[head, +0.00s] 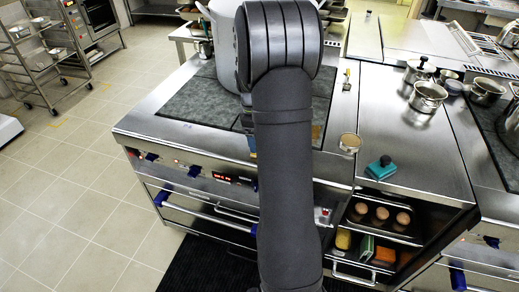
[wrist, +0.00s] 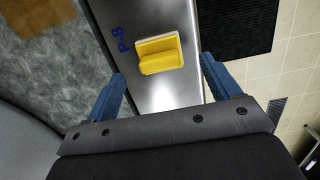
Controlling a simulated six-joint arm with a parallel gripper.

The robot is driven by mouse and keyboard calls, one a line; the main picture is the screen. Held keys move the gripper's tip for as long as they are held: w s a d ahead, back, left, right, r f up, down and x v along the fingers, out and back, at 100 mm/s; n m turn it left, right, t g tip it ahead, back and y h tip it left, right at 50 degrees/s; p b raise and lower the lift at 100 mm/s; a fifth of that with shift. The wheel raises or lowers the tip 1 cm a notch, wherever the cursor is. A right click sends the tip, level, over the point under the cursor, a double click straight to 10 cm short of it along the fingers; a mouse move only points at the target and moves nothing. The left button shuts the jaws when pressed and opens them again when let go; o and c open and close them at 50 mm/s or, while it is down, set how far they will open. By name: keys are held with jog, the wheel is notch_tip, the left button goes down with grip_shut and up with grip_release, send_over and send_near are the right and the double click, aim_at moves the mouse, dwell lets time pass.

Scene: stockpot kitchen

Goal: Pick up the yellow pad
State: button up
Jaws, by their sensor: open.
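The yellow pad (wrist: 160,54) lies on a narrow steel strip beside a blue "P-8" mark in the wrist view. It has a raised yellow block on a paler base. My gripper (wrist: 163,66) is open, its two blue fingers apart on the left and right of the pad in the picture. No contact with the pad shows, and the height above it is hard to tell. In the head view my arm covers the middle of the stove front, and I cannot make out this pad there.
A large pot (head: 222,40) stands on the stove behind my arm. A teal-handled pad (head: 380,168) and a round tan-topped item (head: 350,142) sit to the right. An open shelf below holds brown round items, a yellow item (head: 343,239), and green and orange ones. Small pots (head: 428,96) stand farther right.

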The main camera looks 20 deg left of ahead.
jog(key=f, duration=0.4)
jog(key=shift+d+f, duration=0.15)
jog(key=shift+d, duration=0.2)
jog(key=c, duration=1.2)
jog(key=shift+o, duration=0.2)
jog(key=shift+r, duration=0.7)
notch_tip(320, 180, up, 3)
jog(key=shift+f, duration=0.2)
jog(key=s+d+r, duration=0.1)
jog(key=d+r, duration=0.6)
jog(key=d, duration=0.4)
jog(key=shift+s+d, duration=0.3)
